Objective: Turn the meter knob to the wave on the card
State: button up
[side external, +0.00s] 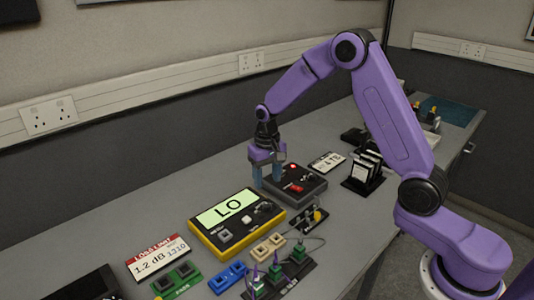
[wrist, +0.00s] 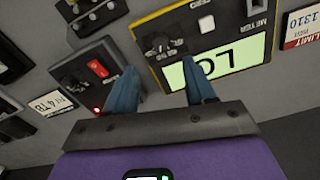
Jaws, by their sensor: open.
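The yellow-edged meter (side external: 235,222) lies on the bench with LO on its pale green screen. Its dark knob (side external: 264,207) is at the screen's right end; in the wrist view the knob (wrist: 160,44) shows beyond my fingers, but its pointer setting is too small to read. The white card (side external: 158,258) with a red LOSS LIMIT header reads 1.2 dB 1310 and stands left of the meter; part of it shows in the wrist view (wrist: 301,22). My gripper (side external: 267,183) is open and empty, fingers down, near the meter's far right corner and apart from the knob.
A dark box (side external: 297,188) with a red switch sits right of the meter, close to my fingers. Another card (side external: 327,161) and a black rack (side external: 363,174) stand beyond it. Green (side external: 177,277) and blue (side external: 228,277) connector blocks and cabled adapters (side external: 279,277) lie in front.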

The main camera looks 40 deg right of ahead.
notch_tip(320, 180, up, 8)
jog(key=shift+r, duration=0.1)
dwell(0.4)
jog(key=s+a+r+n, duration=0.1)
jog(key=s+a+n, duration=0.25)
jog(key=s, duration=0.45)
jog(key=s+a+r+n, duration=0.2)
jog(key=s+a+n, duration=0.15)
jog(key=s, duration=0.35)
jog(key=s+d+n, duration=0.2)
jog(key=s+n, duration=0.2)
jog(key=s, duration=0.6)
jog(key=s+d+f+n, duration=0.1)
jog(key=s+n, duration=0.3)
jog(key=s, duration=0.6)
jog(key=shift+d, duration=0.85)
